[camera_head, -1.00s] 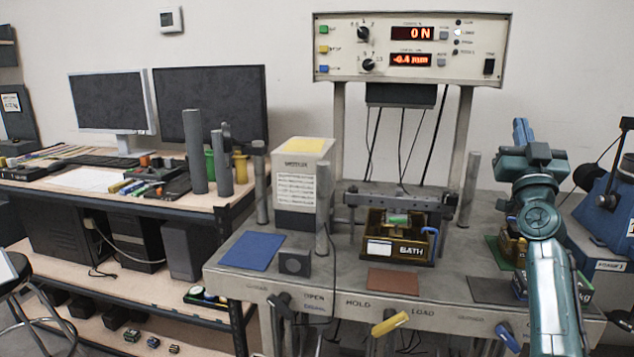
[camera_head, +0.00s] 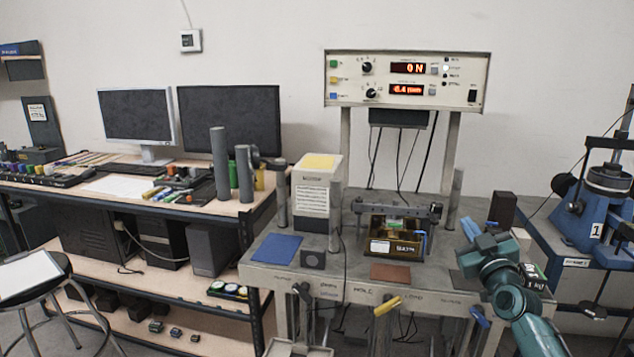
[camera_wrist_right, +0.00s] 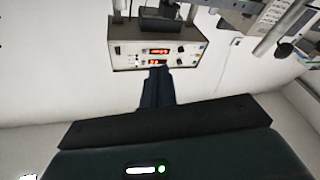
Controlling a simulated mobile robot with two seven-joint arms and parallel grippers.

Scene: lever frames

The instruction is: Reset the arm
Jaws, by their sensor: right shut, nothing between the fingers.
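My right arm comes in from the lower right of the head view. Its gripper (camera_head: 469,229) points up and left, above the right front part of the bench. In the right wrist view the dark fingers (camera_wrist_right: 157,80) are together with nothing between them, and the control box shows upside down beyond them. The gripper touches nothing that I can make out. My left gripper is not in view.
The grey bench (camera_head: 335,275) carries an amber bath box (camera_head: 405,247), a blue mat (camera_head: 277,248) and a brown mat (camera_head: 390,273). The control box (camera_head: 350,75) stands behind it. A yellow lever (camera_head: 387,306) and a blue lever (camera_head: 479,316) stick out in front. A stool (camera_head: 40,272) stands left.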

